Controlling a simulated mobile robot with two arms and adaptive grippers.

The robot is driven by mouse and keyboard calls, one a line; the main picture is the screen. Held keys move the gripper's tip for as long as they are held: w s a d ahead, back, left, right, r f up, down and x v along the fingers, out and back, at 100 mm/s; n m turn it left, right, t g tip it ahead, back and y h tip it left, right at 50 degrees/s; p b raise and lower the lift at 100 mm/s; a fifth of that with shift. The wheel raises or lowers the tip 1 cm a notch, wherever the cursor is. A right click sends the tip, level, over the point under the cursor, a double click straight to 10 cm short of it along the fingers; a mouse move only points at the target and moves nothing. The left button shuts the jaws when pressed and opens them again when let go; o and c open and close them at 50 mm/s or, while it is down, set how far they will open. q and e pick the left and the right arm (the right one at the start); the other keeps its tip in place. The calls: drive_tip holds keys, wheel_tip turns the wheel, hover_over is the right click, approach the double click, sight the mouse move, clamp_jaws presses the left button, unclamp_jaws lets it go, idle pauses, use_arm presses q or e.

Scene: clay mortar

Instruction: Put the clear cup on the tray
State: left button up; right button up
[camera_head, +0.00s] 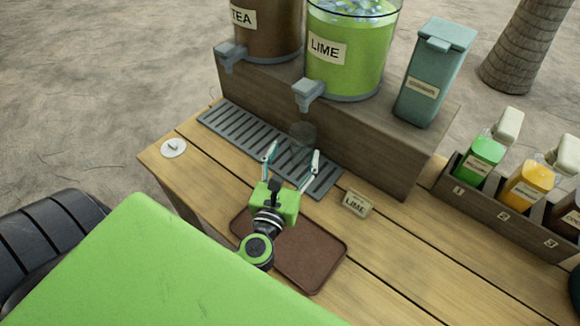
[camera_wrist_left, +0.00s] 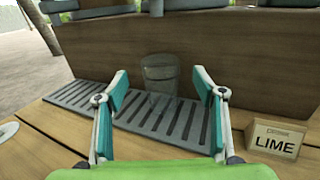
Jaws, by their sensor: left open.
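The clear cup (camera_head: 302,134) stands upright on the grey slotted drip grate (camera_head: 232,122), below the lime dispenser's tap. It also shows in the left wrist view (camera_wrist_left: 160,80), between my fingers in the picture and beyond their tips. My left gripper (camera_head: 292,154) is open, with a finger to either side of the line to the cup; it also shows in the left wrist view (camera_wrist_left: 165,84). I cannot tell whether either finger touches the cup. The brown tray (camera_head: 313,262) lies on the wooden table, partly hidden under my left arm. My right gripper is not in view.
A wooden riser (camera_head: 375,160) behind the grate carries the tea dispenser (camera_head: 270,30), the lime dispenser (camera_head: 345,60) and a teal container (camera_head: 435,75). A LIME sign (camera_head: 356,203) stands right of the grate. A bottle rack (camera_head: 500,215) is at the right. A white disc (camera_head: 173,148) lies at the left.

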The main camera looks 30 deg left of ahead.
use_arm(q)
drive_tip(key=shift+b+v, duration=0.3)
drive_tip(key=shift+v, duration=1.3)
